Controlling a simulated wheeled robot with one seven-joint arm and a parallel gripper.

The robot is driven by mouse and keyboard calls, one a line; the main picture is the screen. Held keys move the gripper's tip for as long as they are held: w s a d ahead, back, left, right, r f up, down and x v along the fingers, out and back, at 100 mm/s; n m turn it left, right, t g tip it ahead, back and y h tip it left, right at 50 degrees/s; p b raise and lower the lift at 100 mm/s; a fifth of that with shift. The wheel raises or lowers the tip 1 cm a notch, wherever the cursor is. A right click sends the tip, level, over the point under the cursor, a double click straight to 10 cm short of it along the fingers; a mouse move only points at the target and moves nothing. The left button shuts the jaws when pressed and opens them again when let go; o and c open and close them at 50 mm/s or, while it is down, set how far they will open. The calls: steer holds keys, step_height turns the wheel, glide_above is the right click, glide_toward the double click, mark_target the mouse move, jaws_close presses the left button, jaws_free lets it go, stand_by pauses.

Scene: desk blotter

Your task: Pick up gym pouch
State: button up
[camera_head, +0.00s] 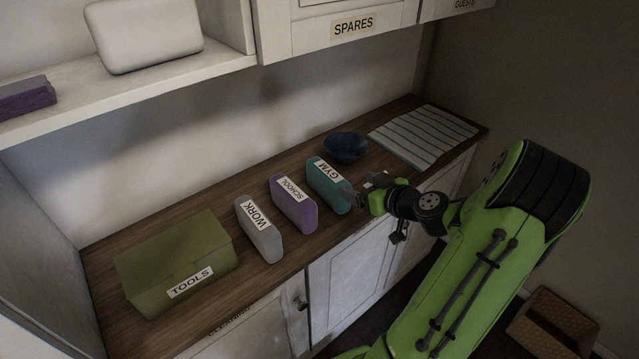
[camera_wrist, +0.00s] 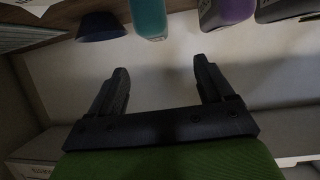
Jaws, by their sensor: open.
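The gym pouch (camera_head: 326,182) is a teal, rounded block with a white GYM label, lying on the wooden counter at the right end of a row of pouches. In the wrist view its teal end (camera_wrist: 149,18) shows at the top, beyond the fingertips and between them in line. My gripper (camera_head: 360,197) is at the counter's front edge, close to the near end of the gym pouch. In the wrist view my gripper (camera_wrist: 163,75) has its two dark fingers spread wide with nothing between them.
Left of it lie a purple SCHOOL pouch (camera_head: 293,207), a grey WORK pouch (camera_head: 260,231) and a green TOOLS box (camera_head: 175,258). A dark blue bowl (camera_head: 345,148) stands just behind, and a striped cloth (camera_head: 423,135) lies right. A shelf (camera_head: 130,82) and SPARES cabinet (camera_head: 340,30) hang above.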

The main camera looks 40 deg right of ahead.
mark_target(332, 174)
steer(key=x, duration=0.8)
steer(key=p+x, duration=0.1)
steer(key=x, duration=0.3)
steer(key=shift+w+d+f, duration=0.2)
steer(key=shift+d, duration=0.1)
steer(key=shift+s, duration=0.15)
steer(key=shift+c, duration=0.5)
steer(key=shift+r, duration=0.1)
jaws_close()
